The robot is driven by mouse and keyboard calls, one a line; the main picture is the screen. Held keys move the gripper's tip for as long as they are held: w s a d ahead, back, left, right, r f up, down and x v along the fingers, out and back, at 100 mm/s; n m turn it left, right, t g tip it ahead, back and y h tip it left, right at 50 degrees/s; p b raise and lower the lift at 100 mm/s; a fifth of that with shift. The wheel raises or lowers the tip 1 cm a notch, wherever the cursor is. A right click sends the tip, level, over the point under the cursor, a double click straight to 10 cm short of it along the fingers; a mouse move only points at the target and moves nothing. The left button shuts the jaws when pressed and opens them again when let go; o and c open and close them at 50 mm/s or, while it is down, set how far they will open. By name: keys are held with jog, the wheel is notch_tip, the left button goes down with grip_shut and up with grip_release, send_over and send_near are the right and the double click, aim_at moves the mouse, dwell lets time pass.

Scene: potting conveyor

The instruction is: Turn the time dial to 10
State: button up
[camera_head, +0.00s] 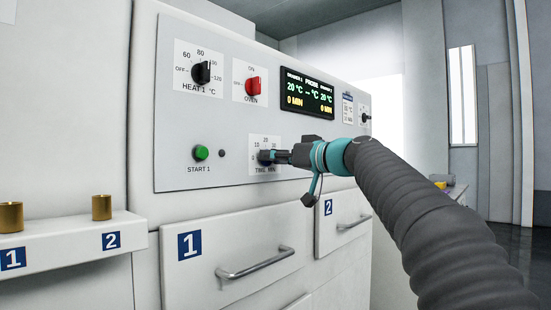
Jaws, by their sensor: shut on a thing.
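The time dial (264,157) is a dark knob on the lower middle of the grey control panel, above the label "TIME MIN". Marks 10, 20 and 30 show around it; its pointer is too small and too covered to read. My gripper (275,157) reaches in from the right and is shut on the dial, with its fingers hiding part of the dial and scale.
A green START 1 button (201,152) is left of the dial. The black HEAT 1 knob (201,73) and red OVEN switch (253,86) are above. Drawer 1's handle (255,264) sticks out below. Brass cylinders (102,207) stand on a white ledge at left.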

jog(key=m+p, duration=0.1)
jog(key=m, duration=0.5)
jog(key=shift+m, duration=0.4)
dwell(0.4)
jog(key=o, duration=1.1)
jog(key=shift+o, duration=0.2)
jog(key=v, duration=1.2)
